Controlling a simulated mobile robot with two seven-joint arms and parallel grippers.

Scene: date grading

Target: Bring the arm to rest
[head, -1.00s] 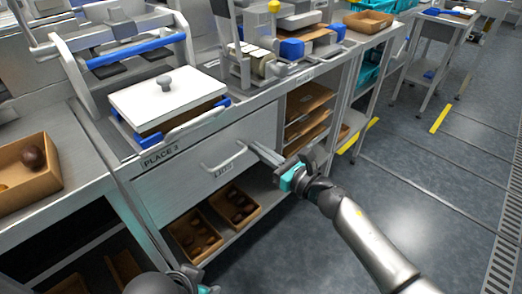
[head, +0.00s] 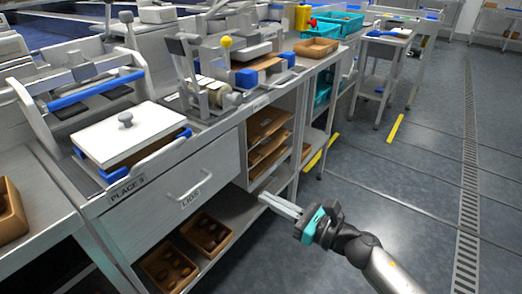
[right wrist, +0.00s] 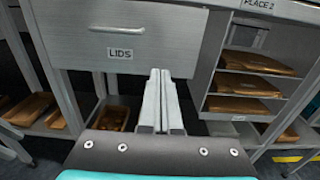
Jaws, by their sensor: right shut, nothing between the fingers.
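My right gripper (head: 277,203) is shut and empty, in front of the bench and to the right of the closed LIDS drawer (head: 175,181) in the head view. The right wrist view shows its two fingers (right wrist: 161,78) side by side, pointing towards the lower right of the drawer front. The drawer handle (head: 189,186) is clear of the fingers. My left gripper does not show in the present head view.
A white lid with a knob (head: 125,137) sits in a frame on the bench. Boxes of dates (head: 206,236) stand on the shelf below the drawer. The floor (head: 400,190) to the right is open.

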